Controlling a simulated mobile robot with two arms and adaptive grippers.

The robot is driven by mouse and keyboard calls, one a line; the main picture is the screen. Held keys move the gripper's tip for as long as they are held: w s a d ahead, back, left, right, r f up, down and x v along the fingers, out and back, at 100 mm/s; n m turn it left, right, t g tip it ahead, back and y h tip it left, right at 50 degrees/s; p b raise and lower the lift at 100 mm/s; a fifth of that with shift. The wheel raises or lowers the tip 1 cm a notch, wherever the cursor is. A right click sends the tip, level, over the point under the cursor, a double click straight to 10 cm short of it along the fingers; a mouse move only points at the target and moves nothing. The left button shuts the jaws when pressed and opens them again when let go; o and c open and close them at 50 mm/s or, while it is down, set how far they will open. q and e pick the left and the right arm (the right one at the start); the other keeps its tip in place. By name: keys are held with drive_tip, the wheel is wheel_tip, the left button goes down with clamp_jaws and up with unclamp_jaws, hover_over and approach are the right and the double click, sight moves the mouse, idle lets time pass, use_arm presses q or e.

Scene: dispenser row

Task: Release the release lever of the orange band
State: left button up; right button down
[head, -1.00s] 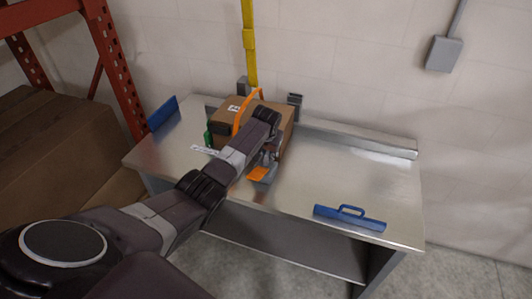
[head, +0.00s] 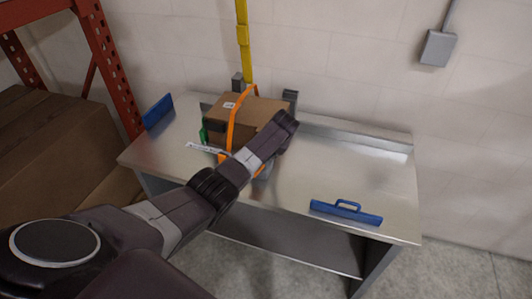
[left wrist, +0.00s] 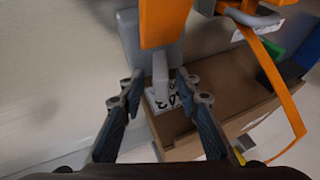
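A brown cardboard box (head: 262,107) stands on the metal bench, and the orange band (head: 233,122) runs over it. In the left wrist view the box (left wrist: 225,95) is at the right, with the orange band (left wrist: 285,90) hanging along it. A broad orange piece (left wrist: 163,20) and a narrow grey lever-like bar (left wrist: 160,72) are at the top middle. My left gripper (left wrist: 160,88) is open, its two fingers apart on either side of the bar in the picture; I cannot tell whether they touch it. In the head view my arm hides the gripper. My right gripper is not in view.
The metal bench (head: 345,170) is clear to the right, apart from a blue-handled piece (head: 346,212) at its front edge. Another blue piece (head: 158,111) stands at the left edge. A yellow strap (head: 244,45) hangs behind the box.

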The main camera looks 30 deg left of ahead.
use_arm(q)
drive_tip(key=v, duration=1.2)
drive_tip(key=shift+d+f, duration=0.1)
idle(0.4)
